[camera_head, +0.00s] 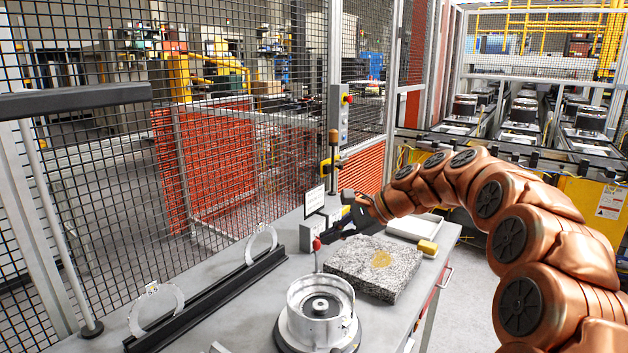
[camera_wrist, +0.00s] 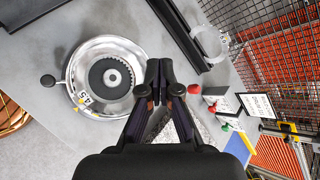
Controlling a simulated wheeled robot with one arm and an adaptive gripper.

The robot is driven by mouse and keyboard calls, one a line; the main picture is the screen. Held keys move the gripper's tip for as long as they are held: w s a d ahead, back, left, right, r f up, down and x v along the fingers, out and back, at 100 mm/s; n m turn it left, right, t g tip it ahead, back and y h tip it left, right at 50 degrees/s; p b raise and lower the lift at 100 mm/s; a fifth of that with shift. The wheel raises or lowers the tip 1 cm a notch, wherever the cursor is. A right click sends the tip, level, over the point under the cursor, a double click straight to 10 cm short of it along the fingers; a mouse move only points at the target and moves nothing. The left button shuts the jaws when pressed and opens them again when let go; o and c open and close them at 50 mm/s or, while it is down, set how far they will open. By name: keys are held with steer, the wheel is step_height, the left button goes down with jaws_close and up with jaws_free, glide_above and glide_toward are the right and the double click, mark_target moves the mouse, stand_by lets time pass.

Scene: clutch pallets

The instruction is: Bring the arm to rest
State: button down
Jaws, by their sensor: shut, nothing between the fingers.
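My arm, copper coloured, reaches in from the right in the head view and stretches over the workbench (camera_head: 223,313). My gripper (camera_head: 322,239) hangs above the bench, near the far left corner of the granite block (camera_head: 350,264). In the wrist view my gripper (camera_wrist: 158,72) has its two black fingers together, with nothing held between them. The round metal housing (camera_head: 319,327) stands on the bench nearer the camera. It also shows in the wrist view (camera_wrist: 78,76), left of the fingers and apart from them. My fingers partly hide the granite block in the wrist view.
A black rail (camera_head: 208,306) with two upright pale rings lies left of the housing. A small sign (camera_head: 314,199) and a control box (camera_head: 338,116) stand behind my gripper. A yellow block (camera_head: 428,247) and white tray (camera_head: 413,227) lie at the right. Mesh fencing (camera_head: 240,150) closes the back.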

steer(key=s+d+f+n+g+h, duration=0.1)
steer(key=s+f+n+h, duration=0.2)
steer(key=s, duration=0.8)
steer(key=s+d+f+n+g+h, duration=0.15)
steer(key=s+n, duration=0.25)
steer(key=s, duration=0.7)
steer(key=s+d+f+n+h, duration=0.1)
steer(key=s+d+f+n, duration=0.1)
steer(key=s, duration=0.5)
steer(key=s+d+f+n+g+h, duration=0.1)
steer(key=s+d+f, duration=0.3)
steer(key=s, duration=0.4)
steer(key=s+d+f+n+g+h, duration=0.1)
steer(key=s+d+f+n+h, duration=0.2)
steer(key=s+d, duration=0.2)
steer(key=s, duration=0.3)
steer(key=shift+s+d+f, duration=0.15)
steer(key=shift+s+d, duration=0.05)
steer(key=shift+d, duration=0.1)
